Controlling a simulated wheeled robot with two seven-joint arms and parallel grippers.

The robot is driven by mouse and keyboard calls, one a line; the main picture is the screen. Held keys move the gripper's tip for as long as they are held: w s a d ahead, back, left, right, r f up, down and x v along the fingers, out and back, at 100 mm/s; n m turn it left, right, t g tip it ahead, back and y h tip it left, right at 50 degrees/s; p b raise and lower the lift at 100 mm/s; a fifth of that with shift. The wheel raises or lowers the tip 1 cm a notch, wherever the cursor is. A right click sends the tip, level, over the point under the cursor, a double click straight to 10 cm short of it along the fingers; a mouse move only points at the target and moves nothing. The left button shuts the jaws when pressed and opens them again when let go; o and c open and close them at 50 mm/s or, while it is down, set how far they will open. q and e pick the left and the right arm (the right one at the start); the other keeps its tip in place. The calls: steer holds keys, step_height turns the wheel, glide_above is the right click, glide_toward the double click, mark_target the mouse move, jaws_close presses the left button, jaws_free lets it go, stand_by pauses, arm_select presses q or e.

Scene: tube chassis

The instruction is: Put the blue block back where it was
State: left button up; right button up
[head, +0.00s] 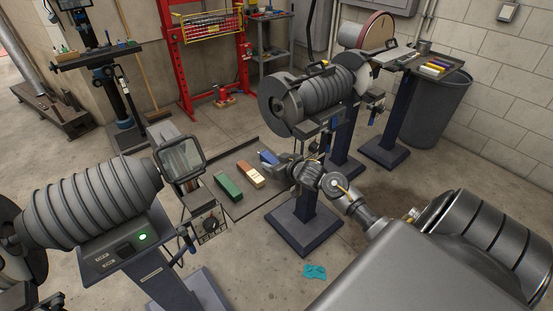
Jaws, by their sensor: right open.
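A small blue block (266,156) sits at the right end of a row of blocks, right at the fingertips of my right gripper (275,163). My right gripper is open, its arm coming in from the lower right; part of the blue block is hidden by it, and I cannot tell whether they touch. A green block (228,186) and a tan-orange block (250,174) lie to the left of the blue one on a dark flat surface (241,204). My left gripper is not in view.
A grinder (95,200) on a pedestal stands at the left, another (315,97) just behind my right gripper. A clear shield (180,158) stands left of the blocks. A teal item (314,271) lies on the floor. A grey bin (435,110) is at the back right.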

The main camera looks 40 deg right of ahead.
steer(key=v, duration=1.2)
steer(key=shift+r, duration=0.15)
